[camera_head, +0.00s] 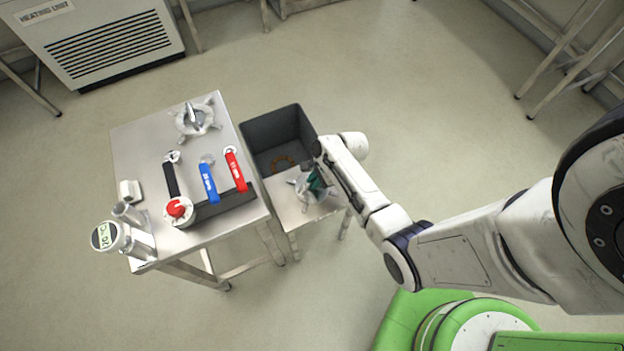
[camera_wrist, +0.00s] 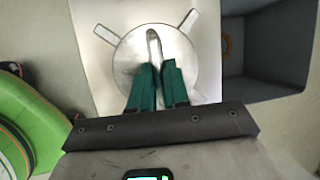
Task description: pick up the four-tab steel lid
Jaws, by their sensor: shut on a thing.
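A round steel lid (camera_head: 303,193) with tabs is at the small low side table, below my gripper (camera_head: 317,179). In the wrist view the lid (camera_wrist: 128,55) fills the upper middle, with three tabs showing; the near left part is hidden. My gripper's green fingers (camera_wrist: 157,84) are shut on its upright bar handle (camera_wrist: 153,45). I cannot tell whether the lid touches the table top. A second, similar steel piece (camera_head: 195,120) with tabs and an upright handle lies at the back of the larger table.
The larger steel table (camera_head: 140,150) holds black, blue (camera_head: 208,182) and red (camera_head: 235,170) handled valves, a red knob (camera_head: 176,208) and a gauge (camera_head: 106,236). A dark grey bin (camera_head: 276,122) with an orange ring (camera_head: 285,162) inside stands behind the low table (camera_head: 290,213).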

